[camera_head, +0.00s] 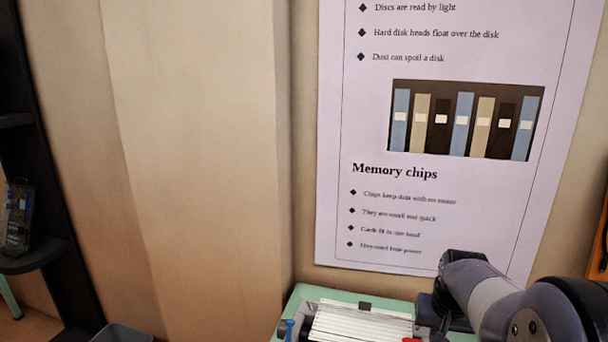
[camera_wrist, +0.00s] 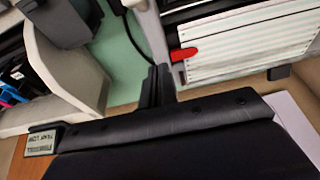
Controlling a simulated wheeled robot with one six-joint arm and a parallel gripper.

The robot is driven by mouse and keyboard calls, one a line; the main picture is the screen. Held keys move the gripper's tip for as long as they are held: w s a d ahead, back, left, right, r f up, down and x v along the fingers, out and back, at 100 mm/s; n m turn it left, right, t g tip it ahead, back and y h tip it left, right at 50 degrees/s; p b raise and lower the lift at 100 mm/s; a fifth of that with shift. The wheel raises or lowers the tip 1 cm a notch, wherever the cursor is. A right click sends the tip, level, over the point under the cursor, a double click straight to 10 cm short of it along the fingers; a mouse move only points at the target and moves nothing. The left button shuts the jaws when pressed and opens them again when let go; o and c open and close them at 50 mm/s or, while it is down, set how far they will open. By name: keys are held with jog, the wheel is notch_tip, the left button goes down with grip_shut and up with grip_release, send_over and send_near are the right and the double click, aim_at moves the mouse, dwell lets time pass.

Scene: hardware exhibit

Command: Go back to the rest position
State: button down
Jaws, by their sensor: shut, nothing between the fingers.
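My gripper (camera_wrist: 157,86) shows in the wrist view as dark fingers closed together, with nothing between them. It is above a green tabletop (camera_wrist: 122,60), beside a white slatted device (camera_wrist: 245,45) with a red tab (camera_wrist: 184,54). In the head view my arm bends in from the lower right. The same slatted device (camera_head: 362,325) stands at the bottom edge there, just left of my arm. My fingertips are not clear in the head view.
A poster (camera_head: 450,200) hangs on the wall behind the green table (camera_head: 305,293). A dark shelf (camera_head: 35,258) with a small packaged item (camera_head: 18,215) stands at far left. A grey bin (camera_head: 122,333) is at lower left. In the wrist view a small plaque (camera_wrist: 42,142) sits at left.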

jog(key=shift+w+d+f+g+y+p, duration=0.2)
jog(key=shift+f+g+p, duration=0.3)
jog(key=shift+g+p, duration=0.55)
jog(key=shift+w+a+f+g+y+p, duration=0.1)
jog(key=shift+f+g+y+p, duration=0.35)
jog(key=shift+p, duration=0.85)
jog(key=shift+f+g, duration=0.1)
jog(key=shift+g, duration=0.2)
jog(key=shift+s+h+b, duration=0.1)
jog(key=shift+h+b, duration=0.15)
jog(key=shift+b, duration=0.15)
